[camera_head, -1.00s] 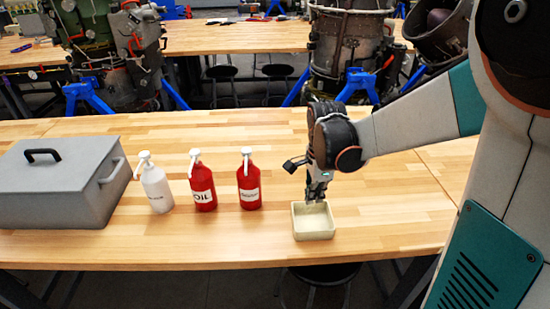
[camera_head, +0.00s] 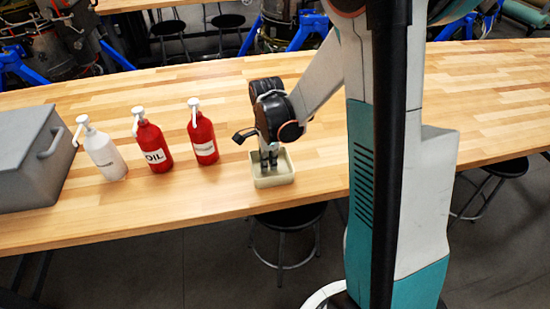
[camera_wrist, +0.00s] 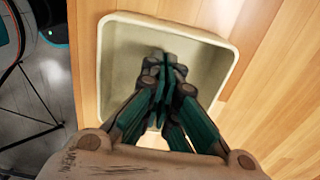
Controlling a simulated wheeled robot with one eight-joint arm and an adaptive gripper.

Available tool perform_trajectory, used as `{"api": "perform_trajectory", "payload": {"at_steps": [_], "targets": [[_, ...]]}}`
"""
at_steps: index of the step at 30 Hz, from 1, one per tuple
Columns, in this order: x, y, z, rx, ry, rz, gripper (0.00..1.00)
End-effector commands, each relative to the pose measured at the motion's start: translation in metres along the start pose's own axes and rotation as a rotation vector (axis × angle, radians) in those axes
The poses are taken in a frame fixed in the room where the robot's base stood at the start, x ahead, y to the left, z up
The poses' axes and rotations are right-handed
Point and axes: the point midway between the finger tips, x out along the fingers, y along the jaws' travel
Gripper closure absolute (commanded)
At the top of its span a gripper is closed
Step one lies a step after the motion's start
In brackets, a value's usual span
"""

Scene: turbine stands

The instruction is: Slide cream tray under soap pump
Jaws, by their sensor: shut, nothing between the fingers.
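The cream tray (camera_head: 277,179) is a shallow square dish on the wooden table near its front edge. It also shows in the wrist view (camera_wrist: 108,50), below my gripper. My gripper (camera_head: 268,166) points down with its fingertips inside the tray's opening. In the wrist view the fingers (camera_wrist: 165,70) are together with nothing between them; whether they touch the tray's floor I cannot tell. The soap pump (camera_head: 102,152) is a white bottle with a pump head, upright on the table to the left of two red bottles.
A red OIL pump bottle (camera_head: 153,147) and another red pump bottle (camera_head: 203,137) stand between the soap pump and the tray. A grey metal box (camera_head: 30,160) is at the far left. Stools (camera_head: 284,233) stand below the front edge.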

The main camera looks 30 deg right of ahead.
Motion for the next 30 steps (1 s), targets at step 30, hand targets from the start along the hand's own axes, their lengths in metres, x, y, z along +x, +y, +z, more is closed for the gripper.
{"api": "perform_trajectory", "payload": {"at_steps": [30], "targets": [[0.0, 0.0, 0.105, -0.007, 0.0, 0.0, 1.0]]}}
